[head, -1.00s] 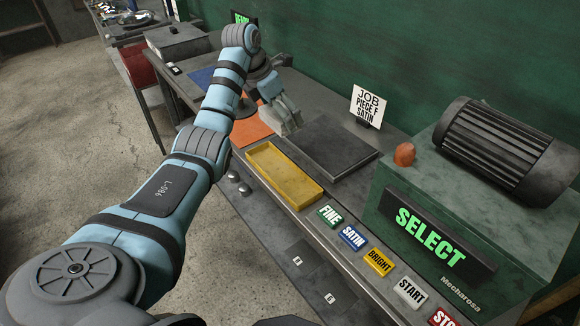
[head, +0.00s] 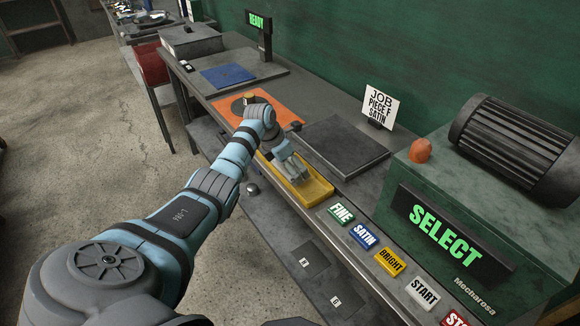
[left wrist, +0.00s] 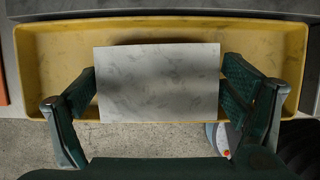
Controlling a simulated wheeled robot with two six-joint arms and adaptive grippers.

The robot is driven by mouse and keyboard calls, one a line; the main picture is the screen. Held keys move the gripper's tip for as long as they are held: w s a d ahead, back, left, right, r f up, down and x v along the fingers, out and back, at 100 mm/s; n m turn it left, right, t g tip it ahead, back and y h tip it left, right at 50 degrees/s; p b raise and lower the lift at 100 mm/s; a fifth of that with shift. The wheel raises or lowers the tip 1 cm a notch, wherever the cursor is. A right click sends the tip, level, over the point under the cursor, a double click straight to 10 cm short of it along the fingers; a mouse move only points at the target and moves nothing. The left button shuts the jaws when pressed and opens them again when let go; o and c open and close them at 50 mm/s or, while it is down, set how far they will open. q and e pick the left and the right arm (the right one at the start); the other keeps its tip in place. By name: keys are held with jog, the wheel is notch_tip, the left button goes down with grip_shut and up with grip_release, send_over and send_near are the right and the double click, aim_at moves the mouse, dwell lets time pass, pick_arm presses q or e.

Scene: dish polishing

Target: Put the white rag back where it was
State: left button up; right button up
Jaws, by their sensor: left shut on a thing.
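The white rag (left wrist: 157,82) shows in the left wrist view as a pale, flat rectangle with grey smudges. My left gripper (head: 293,172) is shut on it, one finger at each side edge, as the left wrist view (left wrist: 157,92) shows. The yellow tray (head: 317,190) lies under the gripper in the head view. In the left wrist view the rag covers the middle of the tray (left wrist: 50,65) and overlaps its near rim. I cannot tell whether the rag touches the tray. My right gripper is not in view.
An orange mat (head: 285,105) with a dark disc lies behind the tray. A dark grey plate (head: 345,145) is beside it. Labelled buttons, such as FINE (head: 341,214), line the bench's front edge. A green machine (head: 400,190) showing SELECT stands at the right.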

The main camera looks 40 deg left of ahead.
pick_arm(q)
jog(key=o, duration=1.1)
jog(key=shift+w+f, duration=0.1)
jog(key=p+v, duration=0.3)
jog(key=v, duration=0.9)
